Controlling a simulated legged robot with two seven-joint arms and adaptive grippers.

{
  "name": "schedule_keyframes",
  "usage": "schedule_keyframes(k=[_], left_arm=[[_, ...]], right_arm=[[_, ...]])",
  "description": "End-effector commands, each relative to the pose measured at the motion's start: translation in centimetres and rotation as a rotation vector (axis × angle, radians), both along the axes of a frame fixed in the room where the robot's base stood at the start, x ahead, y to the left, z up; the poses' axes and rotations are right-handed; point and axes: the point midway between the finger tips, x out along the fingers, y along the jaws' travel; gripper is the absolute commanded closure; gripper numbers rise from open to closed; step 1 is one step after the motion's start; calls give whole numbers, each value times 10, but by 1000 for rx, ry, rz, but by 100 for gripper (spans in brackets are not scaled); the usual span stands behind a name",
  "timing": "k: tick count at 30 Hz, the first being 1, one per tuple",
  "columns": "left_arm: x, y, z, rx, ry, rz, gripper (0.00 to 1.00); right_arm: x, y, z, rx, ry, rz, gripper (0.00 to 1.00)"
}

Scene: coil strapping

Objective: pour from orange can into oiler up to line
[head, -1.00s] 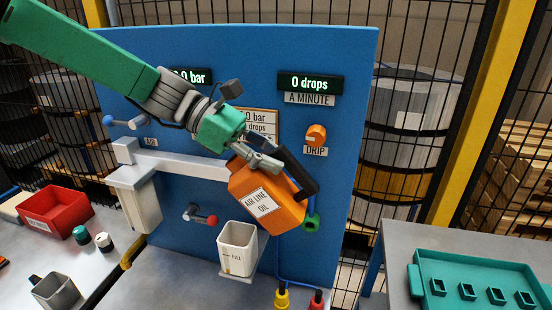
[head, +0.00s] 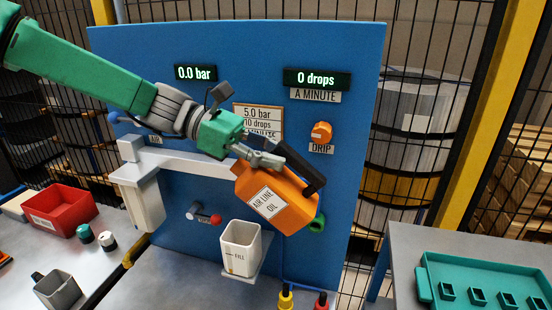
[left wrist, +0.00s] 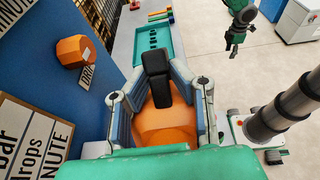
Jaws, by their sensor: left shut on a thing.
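The orange can (head: 274,200), labelled AIR LINE OIL, is tilted in the air in front of the blue panel. My left gripper (head: 268,160) is shut on it at its dark handle; in the left wrist view the fingers (left wrist: 158,95) stand either side of the can (left wrist: 160,125) and its black handle (left wrist: 157,78). The oiler (head: 240,248) is a white open cup with a FILL line, below and a little left of the can. The can's spout cannot be made out, and no stream of oil shows. The level in the oiler is not clear. My right gripper is not in the head view.
The blue panel (head: 340,110) carries displays reading 0.0 bar and 0 drops. An orange DRIP knob (head: 321,132) and a red-tipped lever (head: 214,219) stick out from it. A red bin (head: 60,210) stands left, and a teal tray (head: 480,270) lies right.

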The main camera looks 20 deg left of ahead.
Motion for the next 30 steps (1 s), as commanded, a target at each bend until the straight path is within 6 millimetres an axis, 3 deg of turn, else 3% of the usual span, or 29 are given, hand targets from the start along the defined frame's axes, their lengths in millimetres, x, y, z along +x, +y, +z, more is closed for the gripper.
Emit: schedule_keyframes(k=[30], left_arm=[[0, 0, -2, -106, -10, 0, 100]], right_arm=[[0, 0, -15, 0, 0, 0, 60]])
